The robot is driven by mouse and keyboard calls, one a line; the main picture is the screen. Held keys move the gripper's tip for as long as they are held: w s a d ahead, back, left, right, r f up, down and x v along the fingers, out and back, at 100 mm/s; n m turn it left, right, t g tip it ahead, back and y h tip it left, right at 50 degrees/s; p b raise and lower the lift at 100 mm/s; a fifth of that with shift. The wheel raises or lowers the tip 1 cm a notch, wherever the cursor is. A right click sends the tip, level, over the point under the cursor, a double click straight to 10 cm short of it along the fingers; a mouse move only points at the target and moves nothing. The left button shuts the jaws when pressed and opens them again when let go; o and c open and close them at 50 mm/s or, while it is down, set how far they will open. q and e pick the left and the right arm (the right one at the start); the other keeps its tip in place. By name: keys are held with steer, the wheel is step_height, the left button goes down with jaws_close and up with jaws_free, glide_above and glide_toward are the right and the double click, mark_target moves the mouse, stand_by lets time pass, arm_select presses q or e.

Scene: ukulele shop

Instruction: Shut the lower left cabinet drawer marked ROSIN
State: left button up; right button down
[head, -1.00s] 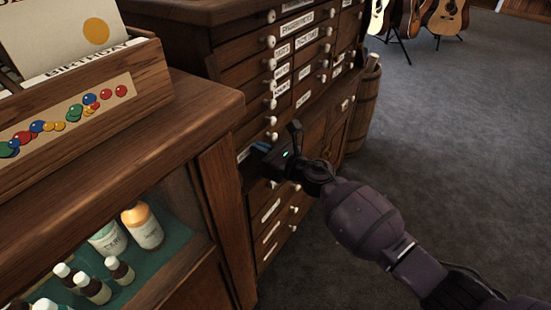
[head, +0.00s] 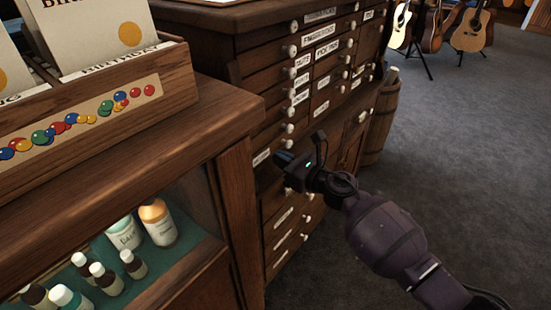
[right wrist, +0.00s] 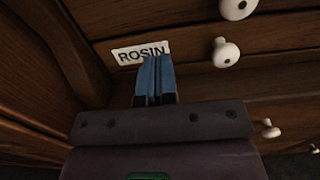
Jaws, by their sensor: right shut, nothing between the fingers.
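The drawer marked ROSIN is in the cabinet's lower left; its white label (right wrist: 140,53) shows in the right wrist view. A white knob (right wrist: 226,52) is to the right of the label. My right gripper (right wrist: 154,72) is shut and empty, its blue fingertips at the label's lower right edge, touching or very near the drawer front. In the head view the right gripper (head: 281,158) is at the cabinet's left column, hiding part of this drawer. I cannot tell how far the drawer stands out. My left gripper is not in view.
A wooden counter (head: 190,140) with a glass-fronted bottle shelf stands close on the left, beside the cabinet (head: 250,45). A card box (head: 125,75) sits on it. A barrel (head: 381,120) stands past the cabinet. Guitars on stands are behind. The carpet (head: 470,150) at right is clear.

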arm_select(q)
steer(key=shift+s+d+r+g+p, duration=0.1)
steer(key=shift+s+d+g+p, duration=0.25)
steer(key=shift+p, duration=0.45)
arm_select(e)
steer(key=v, duration=1.1)
steer(key=shift+d, duration=0.2)
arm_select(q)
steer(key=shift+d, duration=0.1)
arm_select(e)
steer(key=shift+s+d+f, duration=0.1)
steer(key=shift+s+f, duration=0.05)
steer(key=shift+f, duration=0.05)
